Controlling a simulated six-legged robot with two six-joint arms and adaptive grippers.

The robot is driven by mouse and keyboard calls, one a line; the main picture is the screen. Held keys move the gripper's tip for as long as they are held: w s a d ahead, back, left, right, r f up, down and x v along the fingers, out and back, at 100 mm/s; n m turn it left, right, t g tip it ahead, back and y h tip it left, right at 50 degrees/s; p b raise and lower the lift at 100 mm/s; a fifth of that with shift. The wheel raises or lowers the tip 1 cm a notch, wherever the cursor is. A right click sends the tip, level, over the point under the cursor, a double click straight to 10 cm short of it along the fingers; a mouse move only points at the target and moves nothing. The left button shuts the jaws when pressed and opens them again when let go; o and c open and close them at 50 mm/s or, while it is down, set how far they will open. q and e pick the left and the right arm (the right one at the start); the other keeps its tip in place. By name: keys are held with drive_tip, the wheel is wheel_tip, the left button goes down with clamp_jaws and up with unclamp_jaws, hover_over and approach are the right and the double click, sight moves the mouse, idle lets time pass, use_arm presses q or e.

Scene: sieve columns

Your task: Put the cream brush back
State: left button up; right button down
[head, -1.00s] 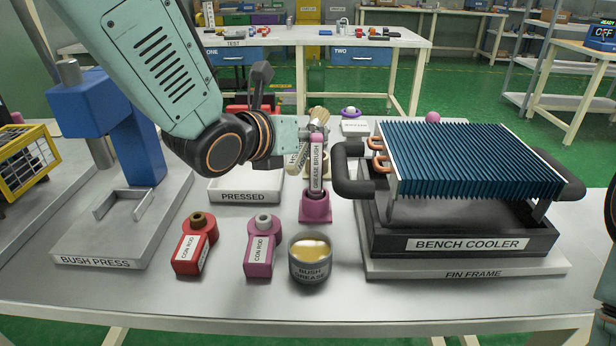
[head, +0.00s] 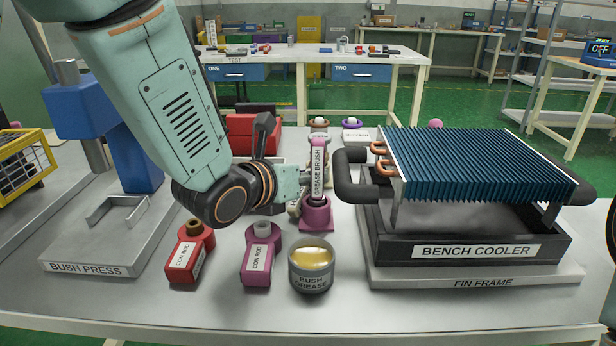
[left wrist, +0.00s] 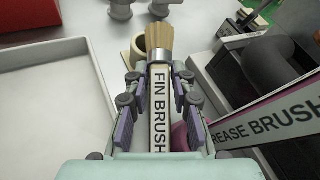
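The cream brush, labelled FIN BRUSH (left wrist: 160,105), lies between the fingers of my left gripper (left wrist: 158,75), which are shut on it. Its tan bristles point away from the wrist. A cream ring-shaped holder (left wrist: 139,45) stands on the table just beyond the fingertips, left of the bristles. In the head view my left gripper (head: 300,177) is low over the table, behind the purple grease brush (head: 317,172), which hides most of the cream brush. The grease brush stands upright in its purple holder (head: 316,213). My right gripper is out of view.
The bench cooler (head: 470,250) with blue fins stands close on the right. A grease tin (head: 311,268), a purple con rod (head: 261,257) and a red con rod (head: 188,255) stand in front. The bush press (head: 105,235) is left. A white tray (left wrist: 50,100) lies left of the gripper.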

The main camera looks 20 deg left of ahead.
use_arm(q)
drive_tip(key=o, duration=0.5)
drive_tip(key=p+v, duration=0.1)
drive_tip(key=v, duration=0.2)
drive_tip(key=p+v, duration=0.2)
drive_tip(key=v, duration=0.1)
drive_tip(key=shift+w+r, duration=0.1)
drive_tip(key=shift+r, duration=0.35)
drive_tip(key=shift+v, duration=0.8)
drive_tip(key=shift+c, duration=0.3)
